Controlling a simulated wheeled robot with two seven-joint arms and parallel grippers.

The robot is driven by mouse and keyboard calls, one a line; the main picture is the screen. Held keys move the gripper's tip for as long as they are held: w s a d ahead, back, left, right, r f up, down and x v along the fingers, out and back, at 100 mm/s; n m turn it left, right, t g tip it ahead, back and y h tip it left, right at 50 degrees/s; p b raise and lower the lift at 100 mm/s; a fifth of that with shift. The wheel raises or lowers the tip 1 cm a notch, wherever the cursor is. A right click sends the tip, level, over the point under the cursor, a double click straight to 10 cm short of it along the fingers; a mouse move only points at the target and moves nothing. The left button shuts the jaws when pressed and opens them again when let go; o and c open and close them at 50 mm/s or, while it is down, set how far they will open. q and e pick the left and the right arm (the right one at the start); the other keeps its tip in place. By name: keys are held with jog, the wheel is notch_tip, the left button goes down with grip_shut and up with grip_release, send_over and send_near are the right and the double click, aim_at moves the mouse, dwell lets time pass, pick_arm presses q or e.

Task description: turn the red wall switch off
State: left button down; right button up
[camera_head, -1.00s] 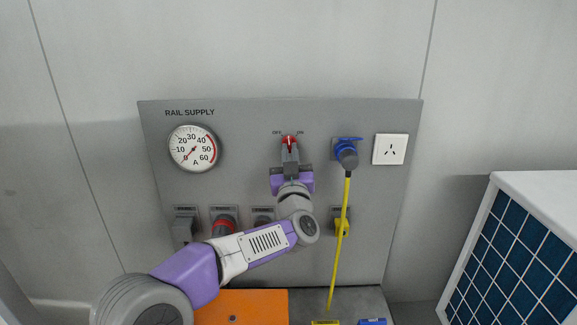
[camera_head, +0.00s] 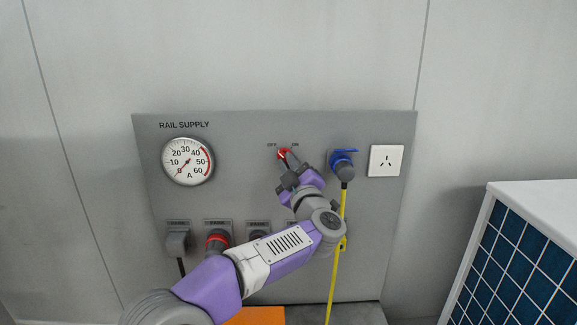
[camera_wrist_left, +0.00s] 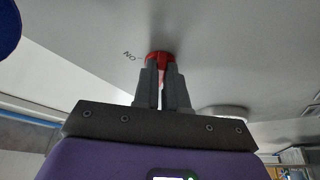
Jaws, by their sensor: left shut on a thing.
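The red wall switch (camera_head: 283,153) sits high in the middle of the grey panel (camera_head: 235,190), between the OFF and ON labels. Its handle leans toward the OFF side in the head view. My left gripper (camera_head: 288,163) reaches up from below, tilted, with its fingers shut on the switch handle. In the left wrist view, the fingers (camera_wrist_left: 160,80) close around the red switch (camera_wrist_left: 158,58), and the ON label shows beside it. The fingers hide part of the handle. My right gripper is in neither view.
A round gauge (camera_head: 188,161) is left of the switch, its needle low near 0. A blue connector (camera_head: 342,163) with a yellow cable (camera_head: 336,258) hangs to the right, close to my left wrist. A white socket (camera_head: 386,161) is further right. More sockets line the panel below.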

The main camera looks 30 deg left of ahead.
pick_arm(q)
jog(key=shift+r, duration=0.15)
dwell(0.3)
jog(key=c, duration=1.2)
grip_release()
jog(key=shift+d, duration=0.1)
jog(key=v, duration=0.7)
jog(key=shift+s+d, duration=0.1)
jog(key=shift+s, duration=0.1)
